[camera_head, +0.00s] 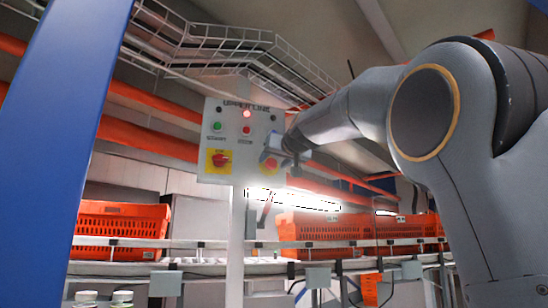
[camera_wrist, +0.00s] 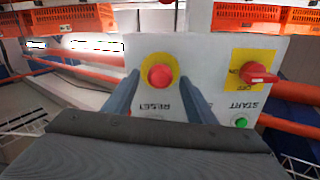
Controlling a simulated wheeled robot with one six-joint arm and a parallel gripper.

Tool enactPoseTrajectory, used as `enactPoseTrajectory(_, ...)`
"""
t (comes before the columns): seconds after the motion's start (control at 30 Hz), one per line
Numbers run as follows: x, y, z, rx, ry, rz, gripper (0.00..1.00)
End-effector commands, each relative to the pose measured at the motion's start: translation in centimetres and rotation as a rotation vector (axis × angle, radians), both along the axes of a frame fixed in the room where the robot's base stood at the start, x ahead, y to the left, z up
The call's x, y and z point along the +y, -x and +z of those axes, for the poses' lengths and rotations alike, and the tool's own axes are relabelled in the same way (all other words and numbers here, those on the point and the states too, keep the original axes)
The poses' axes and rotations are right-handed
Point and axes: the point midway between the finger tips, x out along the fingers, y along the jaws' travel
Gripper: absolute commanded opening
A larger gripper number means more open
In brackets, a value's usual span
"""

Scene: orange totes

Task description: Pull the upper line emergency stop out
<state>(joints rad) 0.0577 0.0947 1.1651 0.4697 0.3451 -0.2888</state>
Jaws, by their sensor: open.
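The emergency stop is a red round button (camera_wrist: 160,76) on a yellow round plate, on the grey panel (camera_head: 240,124) labelled "UPPER LINE". In the head view the emergency stop (camera_head: 270,166) sits at the panel's lower right, partly covered by my gripper (camera_head: 272,158). In the wrist view, which shows the panel upside down, my open gripper (camera_wrist: 159,78) has one finger on each side of the button. Gaps show between the fingers and the button. I cannot tell how far the fingertips are from the panel.
A red rotary switch (camera_head: 221,160) on a yellow square sits left of the stop. A green start button (camera_head: 217,127) and a red lamp (camera_head: 247,114) are above. Orange totes (camera_head: 121,219) stand on a conveyor behind. A blue post (camera_head: 70,120) stands at left.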

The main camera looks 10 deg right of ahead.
Motion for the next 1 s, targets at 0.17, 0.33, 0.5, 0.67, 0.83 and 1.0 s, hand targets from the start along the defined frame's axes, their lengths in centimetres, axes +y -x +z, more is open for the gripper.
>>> enactPoseTrajectory(0.17, 0.09, -0.73, -0.01, 0.0, 0.0, 0.0, 0.51)
enactPoseTrajectory(0.33, 0.09, -0.8, -0.08, 0.0, 0.0, 0.0, 0.51)
enactPoseTrajectory(0.5, 0.08, -0.78, -0.08, 0.001, -0.001, 0.0, 0.33)
enactPoseTrajectory(0.67, 0.08, -0.77, -0.08, 0.001, -0.001, 0.0, 0.06)
enactPoseTrajectory(0.83, 0.07, -0.72, -0.08, 0.0, -0.001, 0.0, 0.0)
enactPoseTrajectory(1.0, 0.0, -0.04, -0.23, 0.0, -0.002, 0.0, 0.0)
